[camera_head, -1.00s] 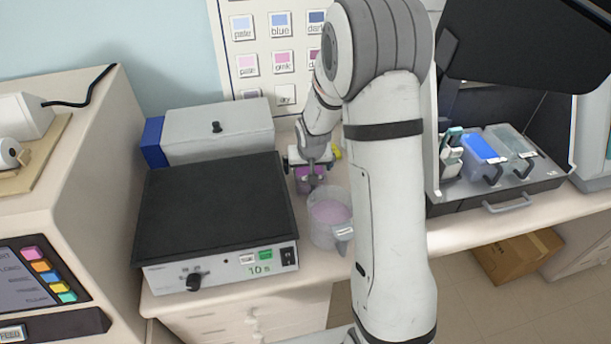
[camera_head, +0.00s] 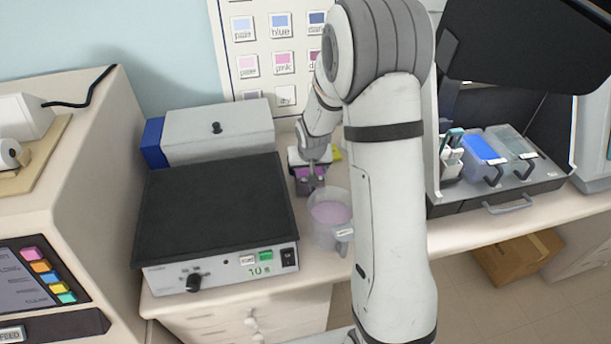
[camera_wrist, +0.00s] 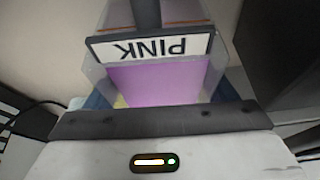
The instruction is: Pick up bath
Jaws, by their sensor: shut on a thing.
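The bath is a small clear container of pink-purple liquid (camera_wrist: 155,84) with a label reading PINK, upside down in the wrist view. In the head view the bath (camera_head: 306,186) is at the back of the bench, right of the black-topped box. My gripper (camera_head: 312,168) reaches down over it from behind and is shut on it. The fingers are mostly hidden, and I cannot tell whether the bath is off the bench.
A clear beaker (camera_head: 328,218) with pink liquid stands just in front of the bath. The black-topped box (camera_head: 215,210) with dial is at left, with a grey box (camera_head: 217,135) behind it. A rack with blue and clear tubs (camera_head: 500,190) is at right.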

